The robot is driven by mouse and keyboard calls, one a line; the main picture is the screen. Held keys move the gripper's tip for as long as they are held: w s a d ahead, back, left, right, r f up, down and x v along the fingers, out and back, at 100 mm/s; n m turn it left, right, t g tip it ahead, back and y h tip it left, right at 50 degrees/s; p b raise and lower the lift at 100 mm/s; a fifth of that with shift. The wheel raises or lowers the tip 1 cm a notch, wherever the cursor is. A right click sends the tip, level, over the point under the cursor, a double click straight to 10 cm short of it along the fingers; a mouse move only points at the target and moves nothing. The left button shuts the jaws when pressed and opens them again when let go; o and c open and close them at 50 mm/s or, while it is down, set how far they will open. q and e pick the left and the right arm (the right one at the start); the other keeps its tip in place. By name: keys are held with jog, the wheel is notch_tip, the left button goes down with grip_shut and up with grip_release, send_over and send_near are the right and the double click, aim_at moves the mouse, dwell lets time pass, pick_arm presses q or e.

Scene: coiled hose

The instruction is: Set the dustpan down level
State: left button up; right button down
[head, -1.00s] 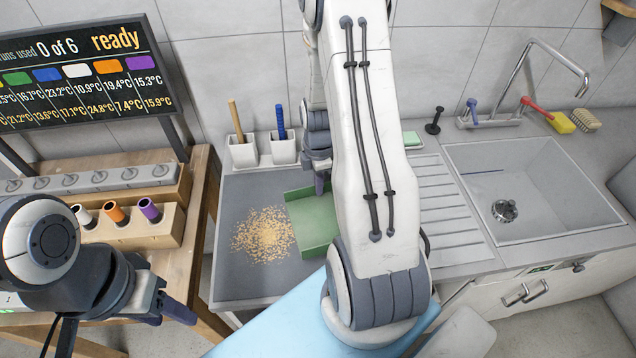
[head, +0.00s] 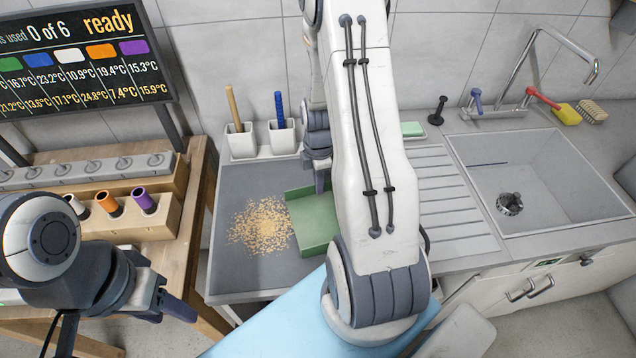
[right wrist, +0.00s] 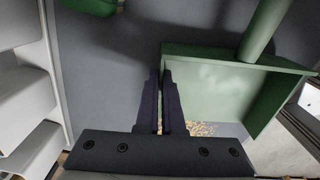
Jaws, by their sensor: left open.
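The green dustpan (head: 316,222) is at the right part of the grey mat, partly hidden behind my right arm in the head view. Its handle (right wrist: 263,30) shows only in the right wrist view. The pan looks roughly level; whether its base touches the mat is unclear. My right gripper (right wrist: 166,100) is closed on the pan's side wall, one finger each side; it shows above the pan's back edge in the head view (head: 319,182). My left gripper (head: 172,300) is open and empty, in front of the wooden bench. Tan grains (head: 262,227) lie scattered on the mat beside the pan's open mouth.
Two white holders (head: 241,142) with a wooden and a blue handle stand behind the grey mat (head: 240,277). A sink (head: 540,185) with ribbed drainer lies to the right. A wooden bench (head: 190,215) with coloured tubes and a display stands left.

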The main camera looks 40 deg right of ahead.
jog(key=shift+f+b, duration=0.3)
jog(key=shift+f, duration=0.2)
jog(key=c, duration=1)
grip_release()
jog(key=shift+r, duration=0.1)
notch_tip(320, 180, up, 10)
jog(key=shift+r+b, duration=0.2)
jog(key=shift+b, duration=0.2)
jog(key=s+a+r+m, duration=0.1)
jog(key=a+r, duration=0.2)
jog(key=a, duration=0.5)
jog(key=s+a+r+m, duration=0.1)
jog(key=a+r, duration=0.1)
jog(key=a, duration=0.7)
jog(key=s+a+r+m, duration=0.1)
jog(key=s+a, duration=0.3)
jog(key=s, duration=0.1)
jog(key=s+a+r+m, duration=0.1)
jog(key=s+a+m, duration=0.1)
jog(key=s+a, duration=0.2)
jog(key=s+a+r+m+y, duration=0.1)
jog(key=s+a, duration=0.3)
jog(key=s, duration=0.1)
jog(key=shift+s+a+r+m, duration=0.15)
jog(key=shift+s+a+m, duration=0.15)
jog(key=shift+s, duration=0.05)
